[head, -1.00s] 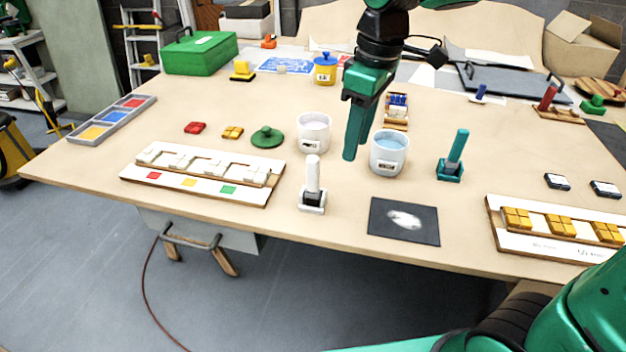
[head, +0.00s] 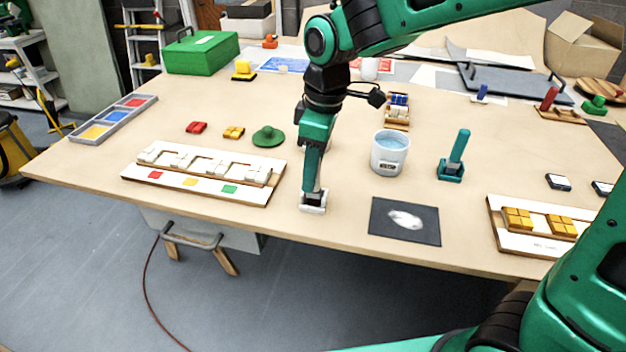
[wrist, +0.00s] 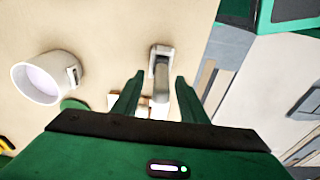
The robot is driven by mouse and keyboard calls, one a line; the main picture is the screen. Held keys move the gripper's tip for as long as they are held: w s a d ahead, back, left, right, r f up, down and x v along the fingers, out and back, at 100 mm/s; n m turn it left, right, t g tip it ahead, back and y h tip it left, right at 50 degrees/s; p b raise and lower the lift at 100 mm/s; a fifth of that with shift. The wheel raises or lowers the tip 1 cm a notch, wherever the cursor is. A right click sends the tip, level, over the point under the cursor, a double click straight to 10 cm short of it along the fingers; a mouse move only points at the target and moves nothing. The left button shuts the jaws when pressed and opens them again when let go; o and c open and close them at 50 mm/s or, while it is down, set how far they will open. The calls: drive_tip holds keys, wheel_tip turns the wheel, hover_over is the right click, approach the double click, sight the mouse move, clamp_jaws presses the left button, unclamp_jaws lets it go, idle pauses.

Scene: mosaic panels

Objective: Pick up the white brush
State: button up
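The white brush (wrist: 161,92) stands upright in its small white holder (head: 313,207) at the table's front edge. In the head view, my gripper (head: 313,186) comes down over the brush and hides most of it. In the wrist view, my gripper (wrist: 158,76) is open, with its two fingers apart on either side of the brush handle. Gaps show between the handle and the fingers, so I see no grasp.
The white cup (wrist: 42,80) stands close by, mostly behind my arm in the head view. A mosaic panel (head: 200,185) lies to the left, and a dark sheet (head: 425,225) to the right. A cup of blue liquid (head: 389,165) and a teal brush (head: 458,150) stand further right.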

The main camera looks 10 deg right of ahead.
sight(314, 199)
drive_tip(key=shift+a+f, duration=0.15)
drive_tip(key=shift+f, duration=1.05)
clamp_jaws()
